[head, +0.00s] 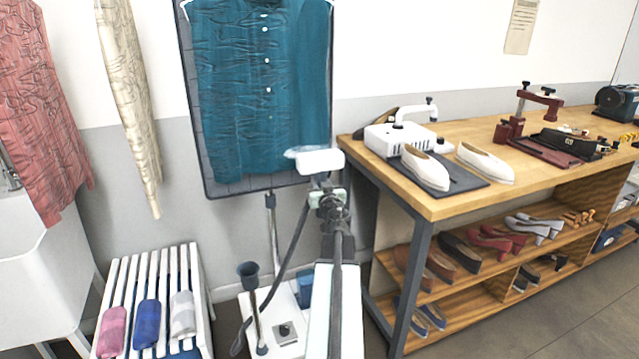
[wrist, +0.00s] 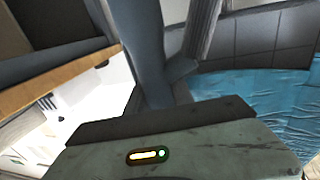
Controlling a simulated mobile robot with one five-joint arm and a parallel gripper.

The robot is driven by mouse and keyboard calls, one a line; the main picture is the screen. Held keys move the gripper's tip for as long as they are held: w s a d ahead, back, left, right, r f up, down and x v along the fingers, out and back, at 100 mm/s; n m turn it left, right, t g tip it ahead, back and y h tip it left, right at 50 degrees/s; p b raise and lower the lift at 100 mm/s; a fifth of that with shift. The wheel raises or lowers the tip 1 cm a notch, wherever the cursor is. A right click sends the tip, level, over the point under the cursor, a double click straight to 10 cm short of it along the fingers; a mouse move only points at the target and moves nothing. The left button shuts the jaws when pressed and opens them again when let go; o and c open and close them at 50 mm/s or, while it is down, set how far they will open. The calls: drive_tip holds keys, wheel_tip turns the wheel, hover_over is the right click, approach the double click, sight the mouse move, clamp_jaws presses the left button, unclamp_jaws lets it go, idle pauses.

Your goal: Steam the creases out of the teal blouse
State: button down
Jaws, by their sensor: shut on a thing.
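The teal blouse (head: 230,85) hangs buttoned on a hanger against a dark padded board. Creases show clearly on its left half; the part right of the buttons looks smoother. The blouse also shows at the right of the wrist view (wrist: 265,95). My gripper (head: 328,197) is shut on the white steamer head (head: 318,160), in front of the blouse's lower right. I cannot tell whether the head touches the cloth. A dark hose (head: 283,268) hangs from the head toward the steamer base (head: 285,330) on the floor.
A wooden workbench (head: 445,200) with white shoes and a white machine stands close on the right, shoes on its shelves. A white slatted bench (head: 190,265) with rolled cloths is at lower left. Red (head: 35,110) and cream (head: 130,80) garments hang at left.

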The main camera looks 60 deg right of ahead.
drive_tip(key=shift+f, duration=0.3)
drive_tip(key=v, duration=0.6)
drive_tip(key=shift+s+d, duration=0.3)
drive_tip(key=shift+s, duration=0.05)
